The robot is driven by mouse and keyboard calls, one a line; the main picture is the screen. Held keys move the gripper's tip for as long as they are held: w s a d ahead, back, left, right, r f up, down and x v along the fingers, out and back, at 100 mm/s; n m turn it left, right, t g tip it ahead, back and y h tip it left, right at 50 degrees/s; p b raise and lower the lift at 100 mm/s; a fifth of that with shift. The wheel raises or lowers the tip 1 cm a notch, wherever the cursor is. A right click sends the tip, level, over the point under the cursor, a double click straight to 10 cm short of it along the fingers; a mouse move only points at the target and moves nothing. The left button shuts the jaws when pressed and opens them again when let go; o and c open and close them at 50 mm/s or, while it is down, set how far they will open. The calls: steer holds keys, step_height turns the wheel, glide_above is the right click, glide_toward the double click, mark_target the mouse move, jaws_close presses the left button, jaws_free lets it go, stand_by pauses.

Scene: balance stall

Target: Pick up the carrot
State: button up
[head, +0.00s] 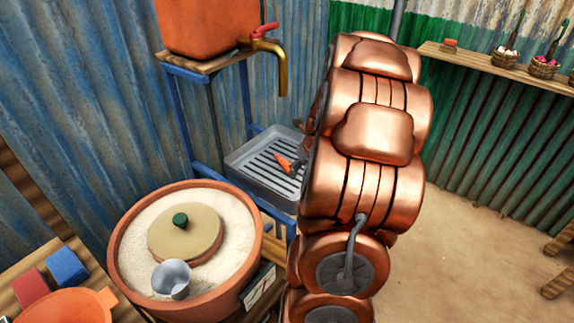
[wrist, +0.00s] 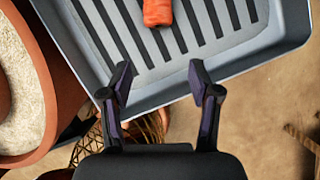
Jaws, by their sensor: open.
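The orange carrot (head: 284,163) lies in a grey slatted tray (head: 246,166) under the brass tap. In the wrist view the blunt end of the carrot (wrist: 158,12) shows at the top edge, lying along the slats; the rest is out of frame. My gripper (wrist: 159,73) is open and empty over the tray's near rim (wrist: 170,103). Its fingers are apart, with the carrot beyond their tips and roughly in line with the gap. In the head view my copper arm hides my gripper and part of the tray.
A terracotta pot (head: 262,240) of sand with a lid and a metal cup stands left of the tray. An orange tank with a tap (head: 283,75) sits on a blue stand above. A shelf (head: 500,66) with small baskets is at right.

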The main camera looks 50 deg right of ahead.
mark_target(288, 163)
steer(key=w, duration=0.1)
steer(key=w+d, duration=0.1)
steer(key=w, duration=0.1)
steer(key=w+p, duration=0.1)
steer(key=w, duration=0.1)
steer(key=shift+w+d, duration=0.2)
steer(key=shift+d, duration=0.15)
steer(key=shift+w+d, duration=0.2)
steer(key=shift+w, duration=0.45)
steer(key=shift+w+f, duration=0.15)
steer(key=shift+p+x, duration=0.45)
steer(key=shift+x, duration=1.9)
jaws_close()
